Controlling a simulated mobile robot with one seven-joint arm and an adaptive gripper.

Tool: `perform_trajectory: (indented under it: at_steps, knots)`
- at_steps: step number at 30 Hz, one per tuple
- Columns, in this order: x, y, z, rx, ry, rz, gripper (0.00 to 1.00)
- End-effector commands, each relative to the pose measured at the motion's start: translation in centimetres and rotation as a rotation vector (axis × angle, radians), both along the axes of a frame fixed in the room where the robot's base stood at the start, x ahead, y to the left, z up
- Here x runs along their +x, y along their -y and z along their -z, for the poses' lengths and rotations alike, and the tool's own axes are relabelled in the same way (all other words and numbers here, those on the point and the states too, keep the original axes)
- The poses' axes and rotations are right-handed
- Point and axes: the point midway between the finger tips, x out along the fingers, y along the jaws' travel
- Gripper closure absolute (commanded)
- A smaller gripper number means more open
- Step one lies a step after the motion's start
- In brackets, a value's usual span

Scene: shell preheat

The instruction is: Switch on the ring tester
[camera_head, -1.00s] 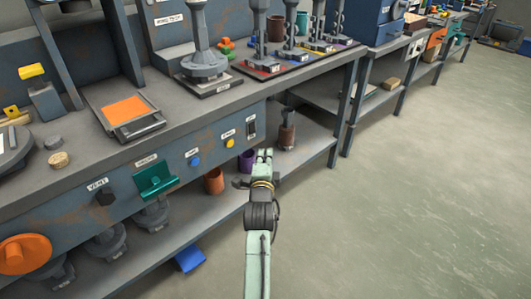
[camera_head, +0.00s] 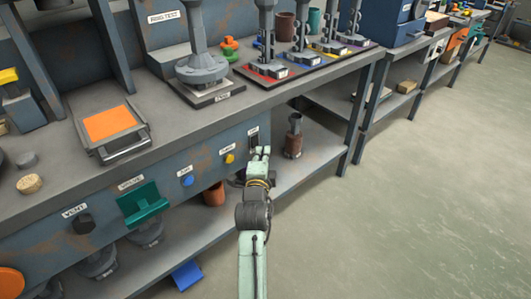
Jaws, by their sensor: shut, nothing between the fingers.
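A small dark rocker switch (camera_head: 253,141) with a white label above it is at the right end of the bench's front panel. The label is too small to read surely. My gripper (camera_head: 261,152) is shut and empty, with its fingertips just right of and below the switch. I cannot tell if they touch the panel. On the bench back, a white sign (camera_head: 163,16) seems to read "RING TEST". Below it a grey pedestal device (camera_head: 202,68) stands on a dark base. I cannot tell which of these is the ring tester.
A brown cup (camera_head: 214,194) and a grey-brown cylinder (camera_head: 293,138) stand on the lower shelf. Open floor lies right.

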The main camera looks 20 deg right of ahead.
Motion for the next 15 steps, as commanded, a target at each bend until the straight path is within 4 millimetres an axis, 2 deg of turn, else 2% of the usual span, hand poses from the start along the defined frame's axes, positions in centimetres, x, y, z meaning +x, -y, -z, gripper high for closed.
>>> perform_trajectory:
  at_steps: [15]
  knots:
    - [0.27, -0.32, 0.32, 0.000, 0.000, -0.001, 1.00]
